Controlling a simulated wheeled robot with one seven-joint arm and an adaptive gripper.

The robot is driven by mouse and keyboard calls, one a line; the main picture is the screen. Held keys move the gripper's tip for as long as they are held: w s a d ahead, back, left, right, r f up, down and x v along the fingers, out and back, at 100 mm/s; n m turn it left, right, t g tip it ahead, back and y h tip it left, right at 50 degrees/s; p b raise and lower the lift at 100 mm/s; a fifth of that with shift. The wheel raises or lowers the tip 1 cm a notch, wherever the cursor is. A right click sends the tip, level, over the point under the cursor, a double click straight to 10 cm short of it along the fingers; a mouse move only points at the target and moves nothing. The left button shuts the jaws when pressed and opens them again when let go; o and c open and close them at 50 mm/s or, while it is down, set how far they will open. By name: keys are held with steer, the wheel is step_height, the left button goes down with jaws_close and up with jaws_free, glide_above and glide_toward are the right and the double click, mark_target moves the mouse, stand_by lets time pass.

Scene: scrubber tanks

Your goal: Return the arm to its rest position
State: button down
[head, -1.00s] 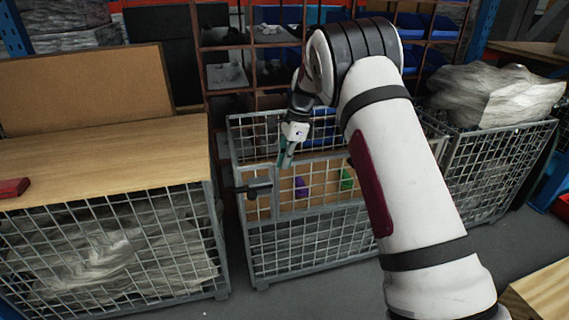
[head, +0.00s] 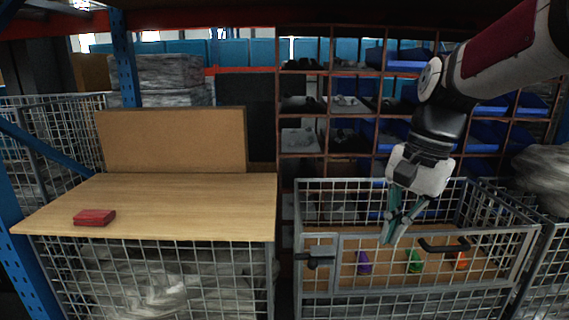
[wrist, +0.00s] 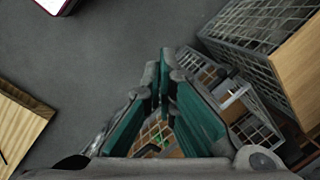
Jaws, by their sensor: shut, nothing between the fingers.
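My gripper (head: 392,238) hangs from my white and black arm at the right of the head view, fingers pointing down. Its teal-padded fingers are shut with nothing between them. In the head view it overlaps the upper part of a wire cage; I cannot tell whether it is in front of or over it. The wrist view also shows the gripper (wrist: 166,58), with grey floor beyond it.
The wire cage (head: 322,240) holds a purple object (head: 364,262), a green object (head: 414,260) and an orange object (head: 460,260). A wooden tabletop (head: 190,205) at left bears a red block (head: 94,217). Shelves with blue bins (head: 490,140) stand behind.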

steer(key=s+d+f+n+h, duration=0.15)
steer(key=s+n, duration=0.25)
steer(key=s, duration=0.9)
steer(key=s+f+n+h, duration=0.1)
steer(key=s+f+n, duration=0.3)
steer(key=s, duration=1)
step_height(320, 180, up, 22)
steer(key=t+p, duration=0.4)
steer(key=p, duration=1.5)
steer(key=shift+w+a+r+n+p, duration=0.25)
steer(key=shift+a+n+p, duration=0.05)
steer(key=shift+n+p, duration=0.1)
steer(key=c, duration=2.4)
jaws_free()
